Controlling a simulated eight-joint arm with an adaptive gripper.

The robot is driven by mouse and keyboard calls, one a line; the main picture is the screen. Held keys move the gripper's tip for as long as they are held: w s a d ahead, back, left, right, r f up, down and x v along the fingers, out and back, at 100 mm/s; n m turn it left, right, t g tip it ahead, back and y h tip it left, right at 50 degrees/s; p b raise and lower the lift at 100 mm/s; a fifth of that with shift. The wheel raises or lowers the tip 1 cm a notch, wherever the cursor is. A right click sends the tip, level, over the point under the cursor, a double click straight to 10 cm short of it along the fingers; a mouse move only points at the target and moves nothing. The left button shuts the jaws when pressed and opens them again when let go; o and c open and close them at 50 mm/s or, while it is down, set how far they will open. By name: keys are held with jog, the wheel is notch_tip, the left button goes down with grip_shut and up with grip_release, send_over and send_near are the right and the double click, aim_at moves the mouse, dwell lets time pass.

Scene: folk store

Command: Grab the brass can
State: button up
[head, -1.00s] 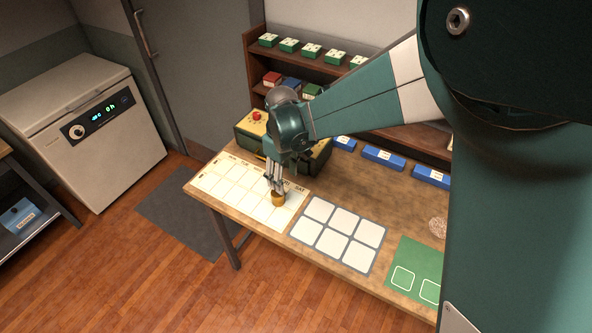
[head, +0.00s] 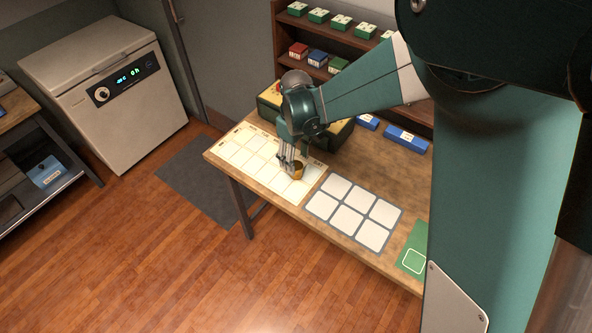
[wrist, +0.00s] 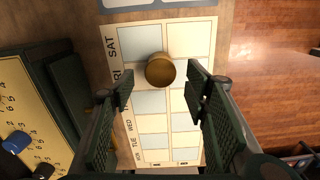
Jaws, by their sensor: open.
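The brass can (head: 298,174) is small, round and gold-brown. It is on the pale weekday chart (head: 241,146), toward its SAT end. In the wrist view the can (wrist: 160,69) shows from above, just beyond the fingertips and centred between them. My gripper (head: 287,164) is low over the chart, close beside the can at its left in the head view. In the wrist view my gripper (wrist: 159,90) is open, with a dark ridged finger on each side and nothing between the pads. I cannot tell whether the fingers touch the can.
A yellow-topped box (head: 271,99) stands behind the chart; its top also shows at left in the wrist view (wrist: 25,115). A grey mat with white squares (head: 351,211) and a green mat (head: 417,250) lie to the right. Blue boxes (head: 406,138) stand farther back.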

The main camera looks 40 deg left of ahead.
aim_at(299, 166)
jog(key=shift+f, duration=0.2)
jog(key=shift+a+f, duration=0.1)
jog(key=shift+f, duration=2.5)
jog(key=c, duration=1)
